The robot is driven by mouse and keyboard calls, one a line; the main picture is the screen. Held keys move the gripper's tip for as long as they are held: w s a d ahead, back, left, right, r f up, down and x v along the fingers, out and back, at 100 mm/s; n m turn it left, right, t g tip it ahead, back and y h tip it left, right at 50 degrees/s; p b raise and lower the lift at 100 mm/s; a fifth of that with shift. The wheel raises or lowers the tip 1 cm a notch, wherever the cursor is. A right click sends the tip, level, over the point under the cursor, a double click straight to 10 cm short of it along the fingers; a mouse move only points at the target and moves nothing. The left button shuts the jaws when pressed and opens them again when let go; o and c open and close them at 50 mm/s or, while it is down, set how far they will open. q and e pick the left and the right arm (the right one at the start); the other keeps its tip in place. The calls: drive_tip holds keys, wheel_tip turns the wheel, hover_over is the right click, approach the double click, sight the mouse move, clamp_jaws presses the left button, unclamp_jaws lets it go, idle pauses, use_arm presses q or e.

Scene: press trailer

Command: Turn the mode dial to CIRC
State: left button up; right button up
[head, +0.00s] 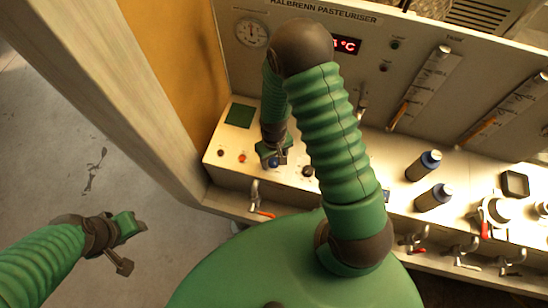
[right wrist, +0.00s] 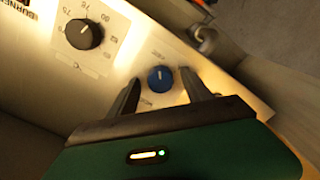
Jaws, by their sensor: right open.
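A blue dial (right wrist: 160,79) with a white pointer mark sits on the pale panel in the right wrist view. The small labels around it are too blurred to read; its mark points towards the top of the picture. My right gripper (right wrist: 160,92) is open, its two dark fingers on either side of the dial; whether they touch it I cannot tell. In the head view my right gripper (head: 277,156) hangs over the front panel, partly hiding the blue dial (head: 273,163). My left gripper (head: 127,238) is over the floor at left, away from the panel, and its jaw opening is unclear.
A larger black dial (right wrist: 83,34) with a number scale is beside the blue one. A red display (head: 347,45), a gauge (head: 252,32), buttons (head: 242,158) and valve levers (head: 256,195) are around. A wooden post (head: 130,90) is at left.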

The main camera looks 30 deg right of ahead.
sight(274, 161)
drive_tip(key=shift+w+r, duration=0.1)
wheel_tip(274, 161, up, 17)
drive_tip(key=b, duration=0.2)
drive_tip(key=shift+f, duration=0.2)
